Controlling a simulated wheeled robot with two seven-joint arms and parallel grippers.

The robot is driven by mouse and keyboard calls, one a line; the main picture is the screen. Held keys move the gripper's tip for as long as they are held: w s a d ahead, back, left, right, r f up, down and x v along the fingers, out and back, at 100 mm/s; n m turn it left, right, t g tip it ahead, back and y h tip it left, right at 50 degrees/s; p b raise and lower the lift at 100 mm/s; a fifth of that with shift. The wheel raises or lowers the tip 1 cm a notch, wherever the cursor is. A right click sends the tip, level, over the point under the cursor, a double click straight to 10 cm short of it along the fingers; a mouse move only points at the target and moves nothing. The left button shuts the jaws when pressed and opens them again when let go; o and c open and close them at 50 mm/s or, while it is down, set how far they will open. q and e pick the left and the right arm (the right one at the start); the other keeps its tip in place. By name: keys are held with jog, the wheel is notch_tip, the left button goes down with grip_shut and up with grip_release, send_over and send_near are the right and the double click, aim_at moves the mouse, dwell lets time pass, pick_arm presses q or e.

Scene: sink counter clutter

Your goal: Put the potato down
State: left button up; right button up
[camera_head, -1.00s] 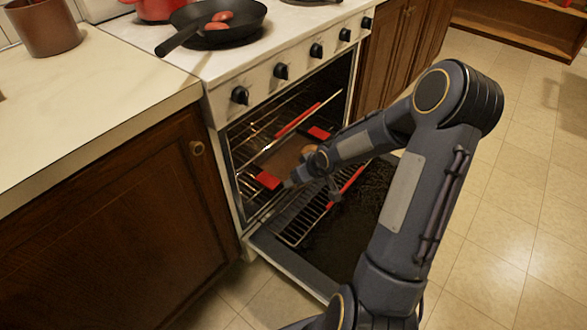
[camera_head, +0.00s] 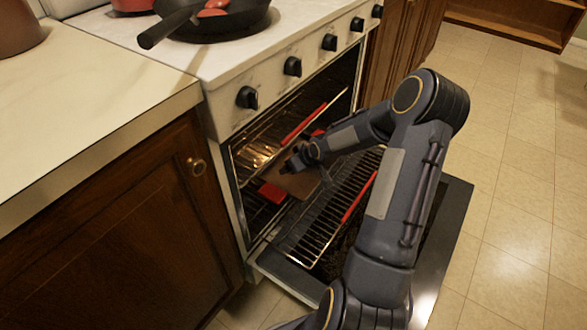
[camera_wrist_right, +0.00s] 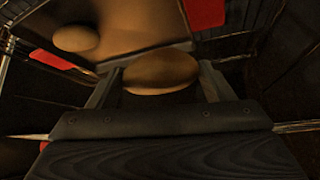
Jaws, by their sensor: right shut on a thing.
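My right gripper (camera_wrist_right: 160,85) is shut on a brown potato (camera_wrist_right: 160,72), held between its two fingers in the right wrist view. In the head view the gripper (camera_head: 289,166) is inside the open oven, above a brown baking tray (camera_head: 302,184) with red ends. The held potato cannot be made out there. A second potato (camera_wrist_right: 75,38) lies on the tray in the right wrist view. Whether the held potato touches the tray I cannot tell. My left gripper is not in view.
The oven door (camera_head: 440,225) is folded down, with a wire rack (camera_head: 325,215) pulled out above it. Another rack (camera_head: 262,150) is higher in the oven. A black pan (camera_head: 225,22) with reddish food stands on the stove. Cabinets stand at the left.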

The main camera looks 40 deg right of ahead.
jog(key=w+d+f+b, duration=0.1)
jog(key=w+f, duration=0.1)
jog(key=w+d+f+b, duration=0.1)
jog(key=w+d+f, duration=0.1)
jog(key=w+d+f+b, duration=0.1)
jog(key=w+f, duration=0.1)
jog(key=f, duration=0.1)
jog(key=shift+w+d, duration=0.15)
jog(key=shift+w, duration=0.1)
jog(key=shift+w+d+f+b, duration=0.1)
jog(key=shift+f+b, duration=0.4)
jog(key=shift+f, duration=1.15)
jog(key=shift+f, duration=0.1)
jog(key=o, duration=0.7)
jog(key=shift+f, duration=0.15)
jog(key=shift+o, duration=1)
